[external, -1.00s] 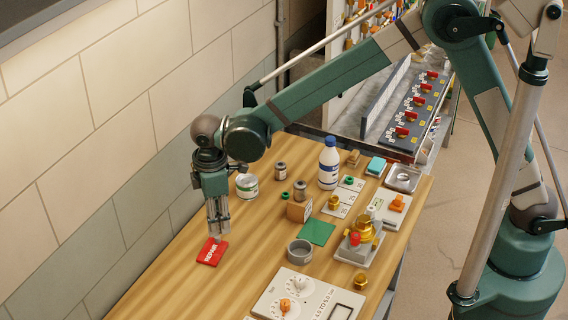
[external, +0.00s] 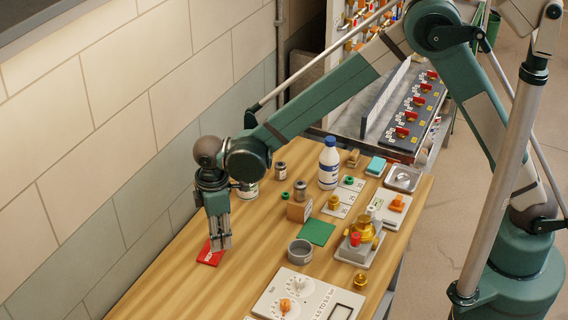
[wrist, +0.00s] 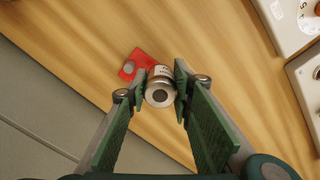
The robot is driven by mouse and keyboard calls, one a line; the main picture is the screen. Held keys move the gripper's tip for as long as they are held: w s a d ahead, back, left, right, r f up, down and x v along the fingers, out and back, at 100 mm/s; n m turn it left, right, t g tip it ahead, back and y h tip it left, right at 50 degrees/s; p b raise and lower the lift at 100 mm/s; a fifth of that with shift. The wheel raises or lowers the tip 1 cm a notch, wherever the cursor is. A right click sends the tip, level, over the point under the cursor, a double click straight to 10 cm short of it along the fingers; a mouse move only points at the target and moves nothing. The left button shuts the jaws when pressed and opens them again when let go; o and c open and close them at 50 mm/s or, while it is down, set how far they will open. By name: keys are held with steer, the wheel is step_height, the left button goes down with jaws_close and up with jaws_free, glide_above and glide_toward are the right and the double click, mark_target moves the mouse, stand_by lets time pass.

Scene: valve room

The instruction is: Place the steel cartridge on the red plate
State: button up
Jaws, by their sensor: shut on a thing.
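The steel cartridge (wrist: 160,90) is held between the two green finger pads of my gripper (wrist: 162,92), with its round end facing the wrist camera. In the external view my gripper (external: 221,243) points down, just right of the red plate (external: 207,257); the fingers hide most of the cartridge there. The red plate lies flat on the wooden table, with pale lettering. It also shows in the wrist view (wrist: 126,73), beyond the cartridge and to its left, partly hidden by a finger. I cannot tell the cartridge's exact height above the table.
A green square (external: 316,232), a grey ring-shaped cup (external: 300,252) and a wooden block (external: 299,211) stand to the right. A white panel with dials (external: 305,297) lies in front. A white bottle (external: 328,165) stands farther back. The wall is close on the left.

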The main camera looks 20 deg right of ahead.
steer(key=shift+f, duration=1.85)
steer(key=shift+f, duration=0.2)
steer(key=o, duration=0.8)
steer(key=shift+c, duration=0.2)
steer(key=shift+r, duration=0.25)
step_height(320, 180, up, 12)
steer(key=shift+f, duration=0.1)
